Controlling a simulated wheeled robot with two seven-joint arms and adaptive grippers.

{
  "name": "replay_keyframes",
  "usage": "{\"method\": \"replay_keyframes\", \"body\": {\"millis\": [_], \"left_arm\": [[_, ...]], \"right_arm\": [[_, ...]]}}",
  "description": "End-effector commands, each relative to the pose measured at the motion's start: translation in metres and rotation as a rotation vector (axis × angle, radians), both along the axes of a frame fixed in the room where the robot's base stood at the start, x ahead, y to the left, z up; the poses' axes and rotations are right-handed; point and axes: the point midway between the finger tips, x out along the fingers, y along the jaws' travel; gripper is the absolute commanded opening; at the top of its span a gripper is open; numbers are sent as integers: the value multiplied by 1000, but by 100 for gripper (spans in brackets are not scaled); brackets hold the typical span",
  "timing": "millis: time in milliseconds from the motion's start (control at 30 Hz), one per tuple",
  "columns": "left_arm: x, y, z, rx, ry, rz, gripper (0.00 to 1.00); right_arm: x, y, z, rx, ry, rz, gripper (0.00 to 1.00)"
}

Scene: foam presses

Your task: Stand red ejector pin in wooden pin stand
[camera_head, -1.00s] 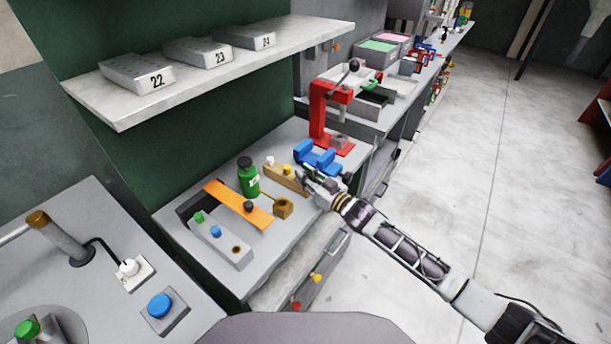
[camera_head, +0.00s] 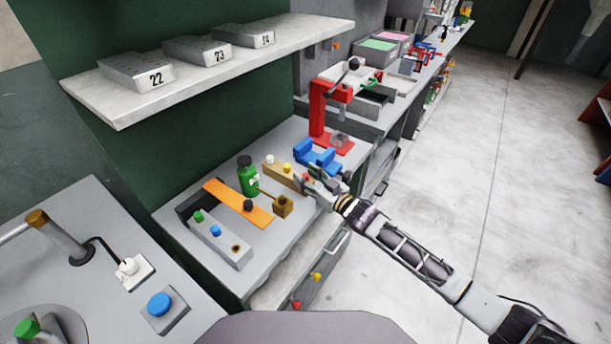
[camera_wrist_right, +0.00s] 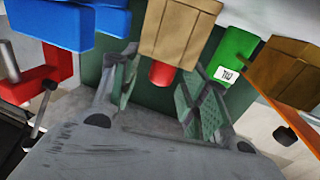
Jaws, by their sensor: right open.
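The wooden pin stand (camera_head: 280,172) is a long wooden block on the grey bench, with a white-topped and a yellow-topped pin on it. It also shows at the top of the right wrist view (camera_wrist_right: 180,35). The red ejector pin (camera_wrist_right: 162,74) shows as a short red cylinder at the near end of the stand. How deep it sits is hidden. My right gripper (camera_head: 310,183) is at the stand's right end. In the wrist view its green-padded fingers are open, one on each side of the red pin, with gaps visible. My left gripper is out of view.
A blue block fixture (camera_head: 318,157) and a red press (camera_head: 319,112) stand behind the gripper. A green bottle (camera_head: 248,178), a wooden cube with a thin handle (camera_head: 283,207), an orange strip (camera_head: 232,201) and a grey block (camera_head: 220,240) crowd the left.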

Motion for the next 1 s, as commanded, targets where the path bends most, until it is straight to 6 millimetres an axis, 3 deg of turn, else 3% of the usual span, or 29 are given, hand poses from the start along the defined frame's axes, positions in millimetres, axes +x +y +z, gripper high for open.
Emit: {"method": "replay_keyframes", "body": {"millis": [1000], "left_arm": [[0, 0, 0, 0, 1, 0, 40]], "right_arm": [[-71, -66, -1, -2, 2, -1, 45]]}}
